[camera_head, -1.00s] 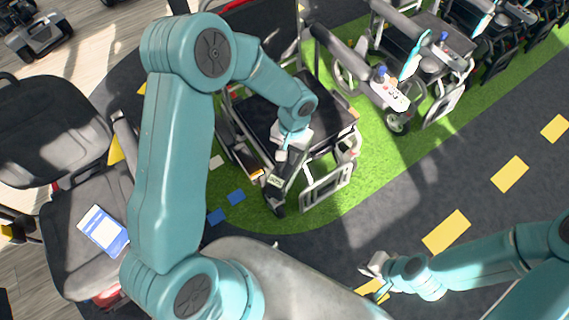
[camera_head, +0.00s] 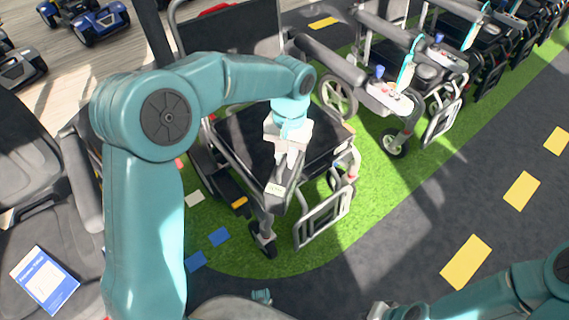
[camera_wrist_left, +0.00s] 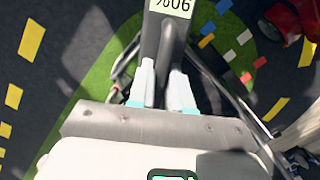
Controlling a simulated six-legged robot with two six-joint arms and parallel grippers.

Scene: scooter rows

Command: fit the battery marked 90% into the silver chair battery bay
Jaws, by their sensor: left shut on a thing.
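My left gripper (camera_head: 288,158) is shut on a dark grey battery (camera_head: 263,198) with a pale label, held over the front of the silver wheelchair (camera_head: 328,222). In the left wrist view the battery (camera_wrist_left: 165,40) sits between the fingers of my left gripper (camera_wrist_left: 165,88), and its label reads 90% upside down. Whether the battery touches the chair cannot be told. I cannot make out the chair's battery bay. My right gripper (camera_head: 380,311) is at the bottom edge of the head view, mostly cut off.
Another wheelchair with a joystick panel (camera_head: 388,97) stands to the right on the green strip (camera_head: 385,195), with more behind. A grey seat (camera_head: 78,240) with a blue-and-white booklet (camera_head: 45,280) is at left. Dark floor with yellow dashes (camera_head: 466,262) is open at right.

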